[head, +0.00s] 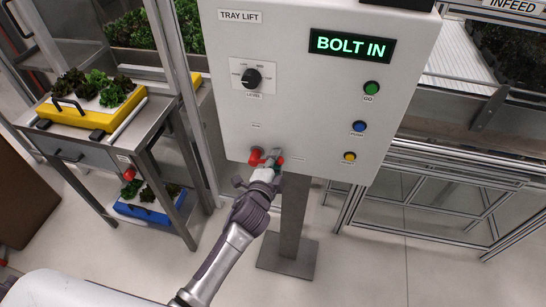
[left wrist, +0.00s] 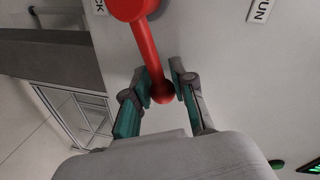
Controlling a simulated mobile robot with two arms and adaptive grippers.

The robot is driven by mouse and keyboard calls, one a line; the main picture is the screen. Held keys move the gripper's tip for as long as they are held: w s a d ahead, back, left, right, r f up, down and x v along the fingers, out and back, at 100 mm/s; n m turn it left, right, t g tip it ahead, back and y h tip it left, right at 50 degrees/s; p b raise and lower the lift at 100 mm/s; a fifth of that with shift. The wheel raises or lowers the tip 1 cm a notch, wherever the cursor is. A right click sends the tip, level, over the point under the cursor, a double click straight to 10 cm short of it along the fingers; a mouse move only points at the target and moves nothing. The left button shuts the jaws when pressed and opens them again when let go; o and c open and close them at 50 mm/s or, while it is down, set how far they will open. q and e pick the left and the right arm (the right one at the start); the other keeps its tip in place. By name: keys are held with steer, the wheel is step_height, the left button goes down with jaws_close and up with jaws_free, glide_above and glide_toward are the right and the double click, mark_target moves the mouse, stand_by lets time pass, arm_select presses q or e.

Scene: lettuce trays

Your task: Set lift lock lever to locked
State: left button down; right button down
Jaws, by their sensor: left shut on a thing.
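The red lift lock lever (head: 257,157) is low on the front of the white tray lift box (head: 310,120). In the left wrist view the lever (left wrist: 146,48) runs from a round red hub at the top down to a ball knob. My left gripper (head: 276,164) is at the lever in the head view. In the left wrist view the fingers of my left gripper (left wrist: 162,88) are closed around the ball knob. A label ending in "CK" and a label ending in "UN" lie either side of the hub. My right gripper is not in view.
The box display (head: 352,44) reads "BOLT IN" in green. A black level knob (head: 251,78) and green, blue and yellow buttons are above the lever. A steel cart (head: 85,142) with lettuce trays stands at the left. A grey post (head: 293,215) is below the box.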

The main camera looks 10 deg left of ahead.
arm_select(q)
steer(key=f+m+y+b, duration=0.1)
steer(key=f+m, duration=0.1)
steer(key=m, duration=0.1)
steer(key=shift+d+f, duration=0.2)
stand_by(0.6)
steer(key=c, duration=1.2)
jaws_free()
steer(key=s+r, duration=0.2)
steer(key=s, duration=0.9)
steer(key=shift+s+a, duration=0.15)
steer(key=shift+s, duration=0.2)
steer(key=shift+r, duration=0.1)
